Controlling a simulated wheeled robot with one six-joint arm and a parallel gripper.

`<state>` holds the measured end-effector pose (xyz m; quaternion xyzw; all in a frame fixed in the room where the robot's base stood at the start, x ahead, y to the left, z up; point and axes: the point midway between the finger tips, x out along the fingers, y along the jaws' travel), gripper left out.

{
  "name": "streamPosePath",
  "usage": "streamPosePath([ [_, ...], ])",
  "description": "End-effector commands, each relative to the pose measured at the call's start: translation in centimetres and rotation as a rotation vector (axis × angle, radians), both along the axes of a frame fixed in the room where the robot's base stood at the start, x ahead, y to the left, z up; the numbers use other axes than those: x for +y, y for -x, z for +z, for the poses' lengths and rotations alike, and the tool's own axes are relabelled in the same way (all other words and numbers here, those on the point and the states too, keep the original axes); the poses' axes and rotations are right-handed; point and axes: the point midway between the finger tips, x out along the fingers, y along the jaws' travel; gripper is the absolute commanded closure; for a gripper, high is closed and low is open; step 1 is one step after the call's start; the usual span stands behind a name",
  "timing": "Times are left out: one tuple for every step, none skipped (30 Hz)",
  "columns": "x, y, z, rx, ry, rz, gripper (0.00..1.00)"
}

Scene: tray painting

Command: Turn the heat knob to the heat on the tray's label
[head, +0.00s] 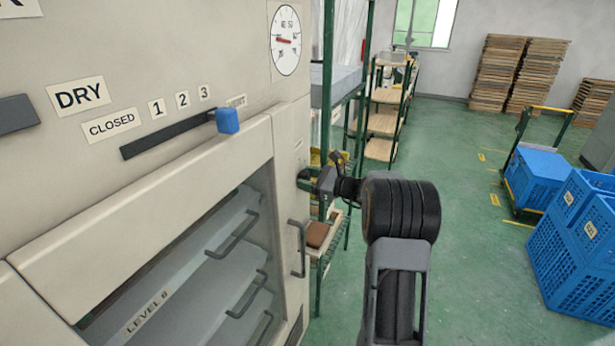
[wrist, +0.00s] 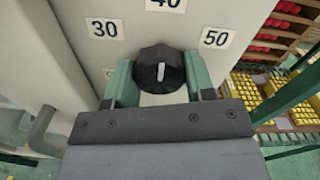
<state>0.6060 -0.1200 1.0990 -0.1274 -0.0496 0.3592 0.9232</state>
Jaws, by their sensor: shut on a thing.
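The heat knob (wrist: 150,58) is black with a white mark and sits on the oven's side wall in the wrist view. Its mark points up, toward the 40 label (wrist: 165,3). The 30 label (wrist: 104,29) is up and left of the knob, the 50 label (wrist: 215,38) up and right. My gripper (wrist: 159,76) has one green finger on each side of the knob and is shut on it. In the head view my gripper (head: 308,180) is at the oven's right side. I cannot make out a tray label giving a heat.
The cream oven (head: 200,165) has a windowed door with a handle (head: 299,248), a blue slider (head: 228,120) right of label 3, and a round gauge (head: 285,40). A green-framed shelf (head: 358,120) stands behind my arm. Blue crates (head: 575,235) are at right; the green floor between is clear.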

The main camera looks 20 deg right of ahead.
Motion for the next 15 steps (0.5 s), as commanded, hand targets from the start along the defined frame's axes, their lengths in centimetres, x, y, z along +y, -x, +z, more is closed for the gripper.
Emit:
streamPosePath([
  [0.03, 0.04, -0.15, 0.008, -0.005, 0.001, 0.74],
  [0.02, 0.05, -0.16, 0.009, -0.006, 0.001, 0.74],
  [0.03, 0.04, -0.18, 0.011, -0.009, 0.001, 0.74],
  [0.03, 0.04, -0.19, 0.012, -0.009, 0.001, 0.74],
  [0.04, 0.05, -0.2, 0.013, -0.01, 0.001, 0.74],
  [0.03, 0.04, -0.21, 0.013, -0.011, 0.001, 0.74],
  [0.03, 0.04, -0.21, 0.013, -0.011, 0.001, 0.74],
  [0.03, 0.04, -0.22, 0.013, -0.011, 0.001, 0.74],
  [0.04, 0.05, -0.23, 0.013, -0.011, 0.001, 0.74],
  [0.04, 0.05, -0.23, 0.013, -0.01, 0.001, 0.74],
  [0.04, 0.05, -0.23, 0.013, -0.01, 0.001, 0.74],
  [0.04, 0.05, -0.23, 0.013, -0.01, 0.001, 0.74],
  [0.04, 0.05, -0.23, 0.013, -0.01, 0.001, 0.74],
  [0.04, 0.05, -0.24, 0.013, -0.01, 0.001, 0.74],
  [0.04, 0.05, -0.25, 0.013, -0.01, 0.001, 0.49],
])
